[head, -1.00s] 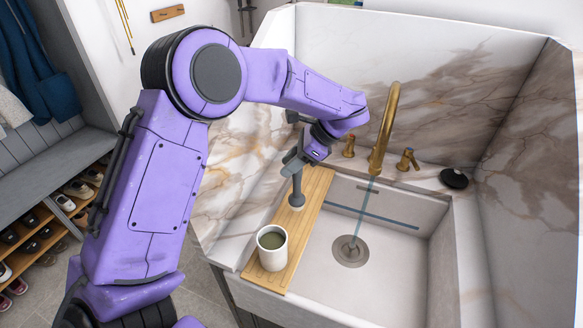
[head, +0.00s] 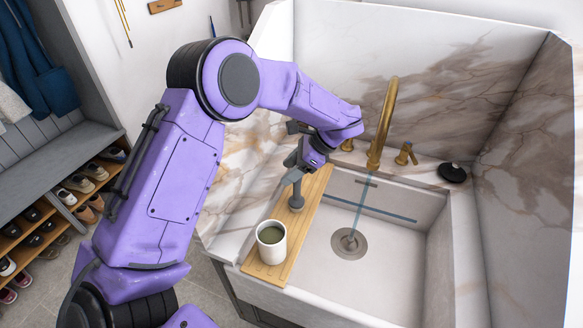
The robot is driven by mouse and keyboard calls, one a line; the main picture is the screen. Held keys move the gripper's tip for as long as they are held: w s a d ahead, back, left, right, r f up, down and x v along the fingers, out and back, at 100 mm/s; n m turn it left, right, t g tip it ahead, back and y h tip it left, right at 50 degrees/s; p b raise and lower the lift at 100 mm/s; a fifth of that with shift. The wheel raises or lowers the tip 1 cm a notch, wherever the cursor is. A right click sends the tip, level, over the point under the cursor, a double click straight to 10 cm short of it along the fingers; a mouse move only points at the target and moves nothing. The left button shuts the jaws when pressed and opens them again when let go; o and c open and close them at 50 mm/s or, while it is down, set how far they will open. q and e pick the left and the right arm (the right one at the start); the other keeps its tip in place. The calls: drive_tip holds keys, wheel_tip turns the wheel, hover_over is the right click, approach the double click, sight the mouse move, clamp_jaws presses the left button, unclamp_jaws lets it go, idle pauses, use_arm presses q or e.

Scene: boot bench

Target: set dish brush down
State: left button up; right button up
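The dish brush (head: 296,198) is grey and stands about upright, head down, over the wooden board (head: 315,190) at the left side of the sink. Its head is at or very close to the board; I cannot tell if it bears on it. My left gripper (head: 293,173) comes down from above and appears shut on the upper part of the brush handle, which it partly hides. My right gripper is not in view.
A white mug (head: 271,242) with green contents stands on the near end of the board. Water runs from the brass tap (head: 384,125) into the sink basin (head: 385,235). A black round thing (head: 452,172) lies on the back right ledge.

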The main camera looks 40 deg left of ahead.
use_arm(q)
drive_tip(key=b+v, duration=0.2)
drive_tip(key=v, duration=1)
drive_tip(key=shift+r, duration=0.15)
